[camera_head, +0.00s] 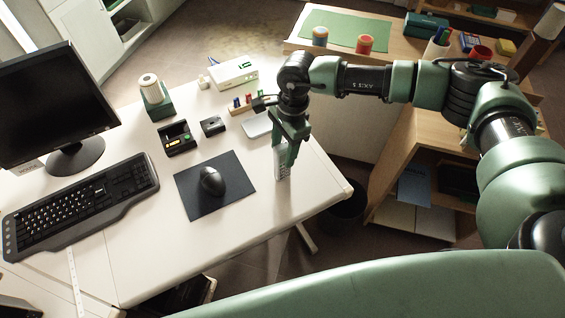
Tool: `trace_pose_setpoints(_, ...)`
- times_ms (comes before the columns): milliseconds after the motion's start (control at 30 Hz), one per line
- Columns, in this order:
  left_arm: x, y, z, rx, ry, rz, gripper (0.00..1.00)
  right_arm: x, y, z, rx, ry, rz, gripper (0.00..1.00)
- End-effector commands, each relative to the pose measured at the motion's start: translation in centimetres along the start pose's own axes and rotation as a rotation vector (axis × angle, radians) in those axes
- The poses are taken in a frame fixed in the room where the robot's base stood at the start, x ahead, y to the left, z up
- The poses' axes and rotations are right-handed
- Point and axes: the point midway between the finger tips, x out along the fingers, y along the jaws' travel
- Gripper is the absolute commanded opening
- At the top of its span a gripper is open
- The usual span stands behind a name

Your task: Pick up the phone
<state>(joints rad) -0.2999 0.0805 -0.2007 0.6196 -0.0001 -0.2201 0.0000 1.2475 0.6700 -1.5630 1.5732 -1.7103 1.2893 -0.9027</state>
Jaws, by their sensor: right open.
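A slim pale grey object with what look like small buttons (283,168), possibly the phone, is near the right part of the white desk. My right gripper (287,150) points down over it, with its green fingers open and partly hiding its upper end. I cannot tell whether the fingers touch it. A flat light grey slab with rounded corners (256,126) lies just left of the gripper and could also be a phone; its right end is partly covered by my arm. My left gripper is not in view.
A black mouse (212,181) sits on a dark mat (190,199) left of the gripper. A keyboard (78,205) and monitor stand further left. Small dark boxes and a white router (233,72) stand behind. The desk's right front corner is bare.

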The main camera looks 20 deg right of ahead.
Motion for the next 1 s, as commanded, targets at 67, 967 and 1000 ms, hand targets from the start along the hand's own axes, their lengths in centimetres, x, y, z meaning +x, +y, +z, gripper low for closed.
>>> trace_pose_setpoints(67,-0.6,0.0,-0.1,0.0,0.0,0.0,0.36,0.7,0.0,0.0,0.001,-0.001,0.002,0.51)
trace_pose_setpoints(967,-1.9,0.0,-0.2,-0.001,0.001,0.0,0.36,5.3,-0.2,-0.2,0.0,-0.005,-0.002,0.0)
trace_pose_setpoints(1000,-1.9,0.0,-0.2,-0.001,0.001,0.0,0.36,5.3,-0.3,-0.2,0.0,-0.005,-0.002,0.0)
